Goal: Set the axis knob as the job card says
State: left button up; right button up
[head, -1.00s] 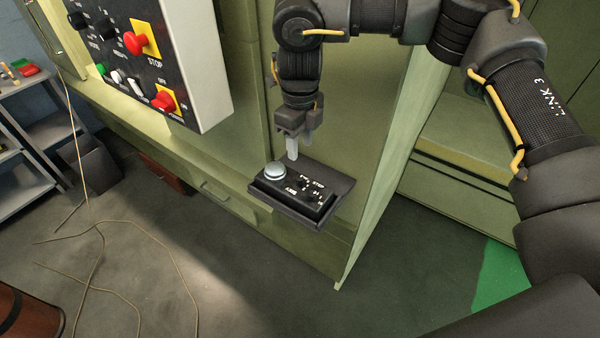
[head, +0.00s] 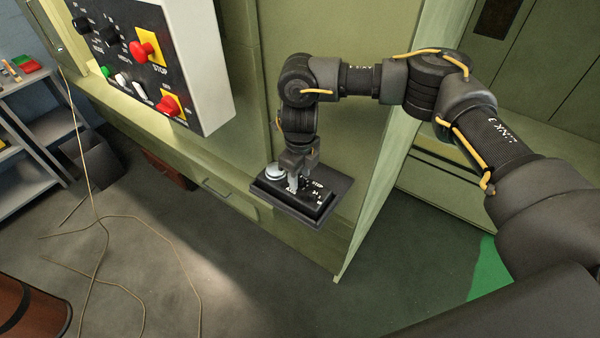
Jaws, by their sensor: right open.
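A small black control box (head: 312,208) with white lettering lies on a dark shelf (head: 340,187) on the green cabinet front. A round silver dial (head: 275,171) sits at its left end. My right gripper (head: 297,186) points down over the middle of the box, open, its fingers at or just above the box's top. The small black knob seen on the box earlier is now largely hidden by the gripper. I cannot tell whether the fingers touch it. No job card can be made out. My left gripper is not in view.
A large panel (head: 150,60) with red stop buttons and knobs hangs at the upper left. Grey shelving (head: 30,150) stands at the far left. Loose cables (head: 100,220) lie on the floor. A brown drum (head: 35,315) is at the lower left.

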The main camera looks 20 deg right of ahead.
grip_shut()
jog(key=shift+m, duration=0.3)
jog(key=m, duration=0.3)
jog(key=shift+m, duration=2.3)
grip_release()
